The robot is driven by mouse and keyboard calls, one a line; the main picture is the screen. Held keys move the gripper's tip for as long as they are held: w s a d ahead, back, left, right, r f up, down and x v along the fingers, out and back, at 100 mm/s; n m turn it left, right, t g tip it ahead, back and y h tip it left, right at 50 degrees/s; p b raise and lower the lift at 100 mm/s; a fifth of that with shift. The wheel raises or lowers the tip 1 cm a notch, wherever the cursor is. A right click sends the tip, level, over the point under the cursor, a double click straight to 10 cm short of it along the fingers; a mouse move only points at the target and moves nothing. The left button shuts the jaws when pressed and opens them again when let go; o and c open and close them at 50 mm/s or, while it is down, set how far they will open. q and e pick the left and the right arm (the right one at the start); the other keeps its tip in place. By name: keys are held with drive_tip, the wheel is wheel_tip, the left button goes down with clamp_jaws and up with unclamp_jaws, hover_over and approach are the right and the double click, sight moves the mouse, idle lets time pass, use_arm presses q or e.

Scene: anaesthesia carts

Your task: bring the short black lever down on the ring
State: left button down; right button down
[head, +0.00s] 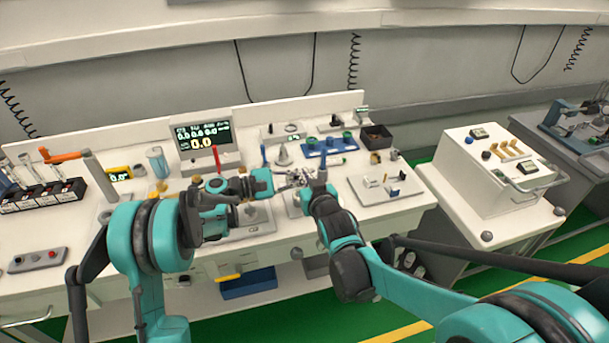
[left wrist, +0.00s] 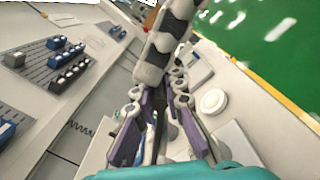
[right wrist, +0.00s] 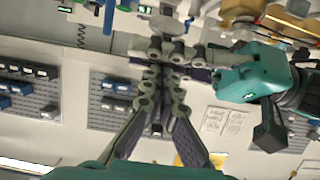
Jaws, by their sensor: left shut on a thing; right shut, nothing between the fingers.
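My left gripper (head: 284,181) reaches in from the left over the front middle of the white bench. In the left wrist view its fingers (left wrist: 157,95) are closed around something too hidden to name. My right gripper (head: 308,180) is beside it, almost touching or touching; I cannot tell which. In the right wrist view its fingers (right wrist: 160,65) are shut and empty, and the left fingers cross close to their tips. A pale plate (head: 293,207) lies below the two grippers. The short black lever and the ring are not clearly visible; the grippers cover that area.
A monitor (head: 203,135) and a red upright stick (head: 215,155) stand behind the left arm. A blue tray (head: 330,147) and a black bin (head: 376,136) are at the back right. A white board (head: 385,189) with small parts lies right of the grippers. A separate white cart (head: 490,190) stands farther right.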

use_arm(q)
drive_tip(key=shift+r, duration=0.2)
use_arm(e)
drive_tip(key=shift+s+d+f, duration=0.1)
drive_tip(key=shift+s+f, duration=0.3)
drive_tip(key=shift+f, duration=0.4)
use_arm(q)
drive_tip(key=c, duration=1.6)
unclamp_jaws()
drive_tip(key=shift+f, duration=0.1)
use_arm(e)
drive_tip(key=shift+w, duration=0.1)
